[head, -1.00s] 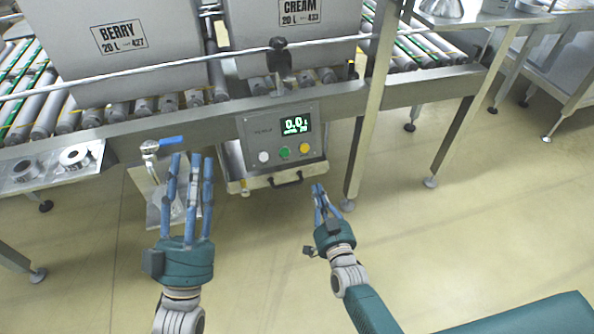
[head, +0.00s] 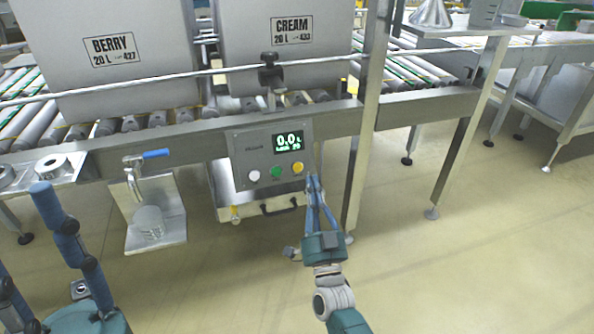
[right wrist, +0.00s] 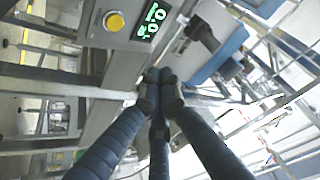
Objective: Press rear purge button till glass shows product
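The control panel (head: 262,150) carries a lit display (head: 287,140) reading 0.0 and white (head: 254,176), green (head: 276,172) and yellow (head: 298,168) buttons. The yellow button also shows in the right wrist view (right wrist: 114,21). I cannot read which button is purge. My right gripper (head: 315,180) has its fingertips together, empty, just below and right of the yellow button; contact cannot be told. A clear glass (head: 149,223) stands below the blue-handled tap (head: 134,165); it looks empty. My left gripper (head: 25,235) is at the lower left, fingers spread, partly out of frame.
BERRY (head: 125,60) and CREAM (head: 290,35) boxes sit on the roller conveyor (head: 50,125) behind a metal rail. A steel post (head: 362,130) stands right of the panel. Tape rolls lie on the left shelf (head: 68,178).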

